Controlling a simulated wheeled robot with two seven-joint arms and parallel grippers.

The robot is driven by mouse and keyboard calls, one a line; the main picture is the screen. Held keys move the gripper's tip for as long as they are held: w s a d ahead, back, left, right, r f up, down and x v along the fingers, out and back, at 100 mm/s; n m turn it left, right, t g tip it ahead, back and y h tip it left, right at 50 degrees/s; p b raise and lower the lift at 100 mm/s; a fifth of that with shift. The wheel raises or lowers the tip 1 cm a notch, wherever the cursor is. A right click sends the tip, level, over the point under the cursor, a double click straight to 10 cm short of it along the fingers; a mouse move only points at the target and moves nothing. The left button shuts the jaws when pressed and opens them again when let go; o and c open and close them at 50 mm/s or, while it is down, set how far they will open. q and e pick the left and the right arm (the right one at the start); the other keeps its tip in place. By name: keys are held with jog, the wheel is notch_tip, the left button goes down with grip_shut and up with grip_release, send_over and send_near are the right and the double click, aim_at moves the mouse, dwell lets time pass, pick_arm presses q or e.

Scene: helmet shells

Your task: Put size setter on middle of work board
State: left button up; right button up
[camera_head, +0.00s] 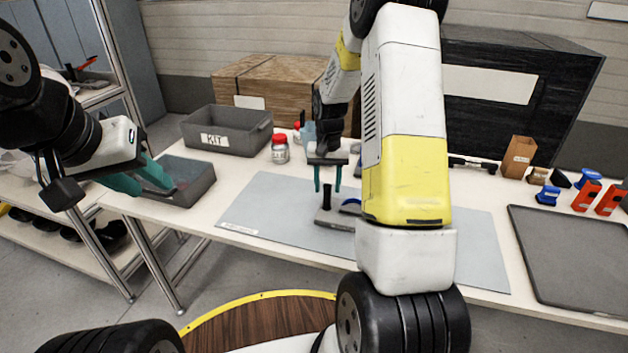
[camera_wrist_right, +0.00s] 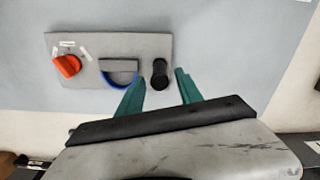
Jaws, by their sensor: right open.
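The size setter appears to be a grey plate (camera_wrist_right: 80,45) with an orange knob (camera_wrist_right: 67,65), a blue-edged half-round part (camera_wrist_right: 119,72) and a black upright post (camera_wrist_right: 159,72). It lies on the pale grey work board (camera_head: 265,205), with one side close to a board edge in the wrist view. In the head view its plate (camera_head: 333,222) is partly hidden by my right arm. My right gripper (camera_head: 327,188) is open, pointing down, its fingertips (camera_wrist_right: 161,78) either side of the post with gaps. My left gripper (camera_head: 150,185) looks open and empty, by a dark tray.
The dark tray (camera_head: 203,190) and a grey KIT bin (camera_head: 190,143) stand at the table's left. A red-lidded jar (camera_head: 280,153) is behind the board. A dark mat (camera_head: 575,255), orange parts (camera_head: 586,195) and a cardboard box (camera_head: 518,157) are at right.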

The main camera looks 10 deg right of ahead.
notch_tip(320, 180, up, 7)
jog(key=shift+r, duration=0.2)
jog(key=s+a+r+n+t+y, duration=0.1)
jog(key=s+a+r+t, duration=0.15)
jog(key=s+r, duration=0.6)
jog(key=s+a+r+n+t, duration=0.2)
jog(key=s+a+r, duration=0.2)
jog(key=s+r, duration=0.45)
jog(key=s+a+r+n+t+y, duration=0.1)
jog(key=s, duration=0.7)
jog(key=shift+s+a+t, duration=0.2)
jog(key=shift+a+t, duration=0.15)
jog(key=shift+a, duration=0.05)
